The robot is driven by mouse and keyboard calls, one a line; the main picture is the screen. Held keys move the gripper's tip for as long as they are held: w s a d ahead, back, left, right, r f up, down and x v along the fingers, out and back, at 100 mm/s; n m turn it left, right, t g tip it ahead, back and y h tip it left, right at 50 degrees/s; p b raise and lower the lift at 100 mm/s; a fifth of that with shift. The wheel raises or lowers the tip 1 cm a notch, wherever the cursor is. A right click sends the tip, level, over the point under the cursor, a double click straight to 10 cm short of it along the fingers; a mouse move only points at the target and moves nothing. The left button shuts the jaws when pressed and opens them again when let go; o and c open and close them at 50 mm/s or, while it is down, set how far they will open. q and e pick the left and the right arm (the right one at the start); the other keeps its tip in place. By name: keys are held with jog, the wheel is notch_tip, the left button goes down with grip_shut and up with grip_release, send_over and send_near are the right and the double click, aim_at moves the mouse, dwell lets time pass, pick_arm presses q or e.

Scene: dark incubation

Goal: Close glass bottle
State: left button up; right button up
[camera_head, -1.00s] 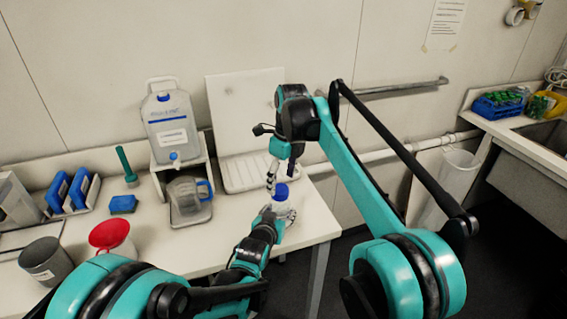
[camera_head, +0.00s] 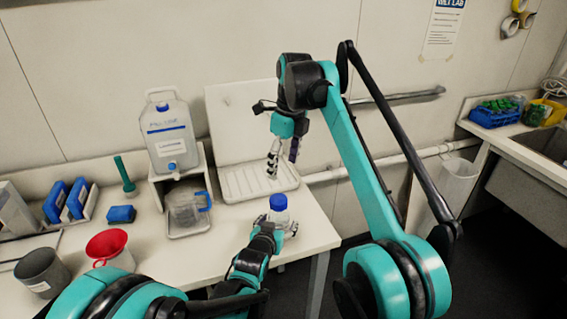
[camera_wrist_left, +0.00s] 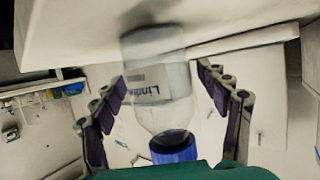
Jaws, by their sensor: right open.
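The glass bottle (camera_head: 279,216) is upright near the table's front right edge, with a blue cap (camera_head: 279,202) on its top. In the left wrist view the labelled clear bottle (camera_wrist_left: 158,85) appears upside down, with the blue cap (camera_wrist_left: 174,150) at its neck. My left gripper (camera_head: 284,230) is shut on the bottle's body, one finger on each side; the left wrist view shows its fingers (camera_wrist_left: 160,78) too. Whether the base touches the table is unclear. My right gripper (camera_head: 280,165) is open and empty, pointing down above and behind the cap, apart from it.
A white drying tray (camera_head: 245,190) stands behind the bottle. To the left are a jug (camera_head: 185,206) under a canister (camera_head: 168,135), blue racks (camera_head: 67,200), a red funnel (camera_head: 108,243) and a grey cup (camera_head: 42,268). A sink counter (camera_head: 520,150) is at the right.

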pick_arm(q)
jog(key=shift+s, duration=0.1)
jog(key=v, duration=1.1)
jog(key=shift+s+a+r, duration=0.1)
jog(key=shift+s+a, duration=0.05)
jog(key=shift+s, duration=0.25)
jog(key=shift+a, duration=0.15)
pick_arm(e)
jog(key=s+d+f+n+t, duration=0.3)
jog(key=s+d+f+n, duration=0.1)
jog(key=s+d+n, duration=0.7)
pick_arm(q)
jog(key=s+a+f+n+g+y, duration=0.2)
jog(key=s+a+g, duration=0.3)
jog(key=s+a, duration=0.9)
jog(key=s+n+y, duration=0.1)
jog(key=s, duration=0.2)
jog(key=shift+s+a+f+g+y, duration=0.2)
jog(key=shift+f+g+y, duration=0.05)
jog(key=shift+g+y, duration=0.05)
pick_arm(e)
jog(key=s+d+f+n+t+h, duration=0.1)
jog(key=s+d+f+n+t, duration=0.2)
jog(key=s+f+n, duration=1.1)
notch_tip(320, 180, down, 2)
jog(key=shift+s+d+f, duration=0.2)
jog(key=shift+s+d, duration=0.95)
jog(key=shift+d, duration=0.05)
